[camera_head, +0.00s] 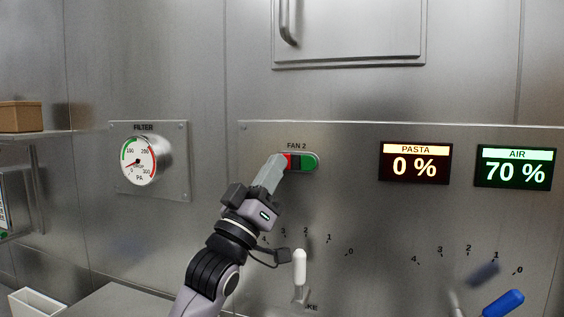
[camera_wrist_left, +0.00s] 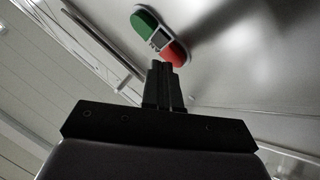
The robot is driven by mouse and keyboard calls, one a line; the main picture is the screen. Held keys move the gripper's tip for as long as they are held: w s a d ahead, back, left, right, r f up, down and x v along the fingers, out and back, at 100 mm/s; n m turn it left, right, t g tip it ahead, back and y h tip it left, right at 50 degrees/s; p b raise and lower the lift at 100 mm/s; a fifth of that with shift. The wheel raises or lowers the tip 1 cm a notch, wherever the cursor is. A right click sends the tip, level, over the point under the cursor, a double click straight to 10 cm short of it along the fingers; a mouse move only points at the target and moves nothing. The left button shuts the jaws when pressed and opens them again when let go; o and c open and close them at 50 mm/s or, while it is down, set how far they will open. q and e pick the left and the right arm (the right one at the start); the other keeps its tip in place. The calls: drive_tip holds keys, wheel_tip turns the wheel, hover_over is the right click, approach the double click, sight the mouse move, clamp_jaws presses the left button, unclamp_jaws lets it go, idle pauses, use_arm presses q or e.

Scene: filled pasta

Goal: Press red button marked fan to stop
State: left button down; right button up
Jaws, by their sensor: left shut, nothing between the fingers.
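The FAN 2 switch sits on the steel wall panel, with a red button (camera_head: 288,160) on its left and a green button (camera_head: 309,161) on its right. The gripper covers part of the red button in the head view. My left gripper (camera_head: 276,164) is shut and empty, its fingertips at the red button. In the left wrist view the shut fingers (camera_wrist_left: 163,68) point at the red button (camera_wrist_left: 175,54), with the green button (camera_wrist_left: 145,23) beyond it. I cannot tell whether the fingertips touch the button. My right gripper is not in view.
A white-handled lever (camera_head: 300,268) stands below the switch, close to my left arm. A blue-handled lever (camera_head: 503,303) is at lower right. The PASTA display (camera_head: 415,163) reads 0 % and the AIR display (camera_head: 516,168) 70 %. A FILTER gauge (camera_head: 138,161) hangs at left.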

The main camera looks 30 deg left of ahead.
use_arm(q)
drive_tip(key=shift+s+d+y, duration=0.1)
drive_tip(key=shift+s+y, duration=0.2)
drive_tip(key=shift+s, duration=0.25)
drive_tip(key=s, duration=0.2)
drive_tip(key=s+d, duration=0.1)
drive_tip(key=s, duration=0.2)
drive_tip(key=shift+p, duration=0.3)
drive_tip(key=shift+w+d, duration=0.1)
idle(0.5)
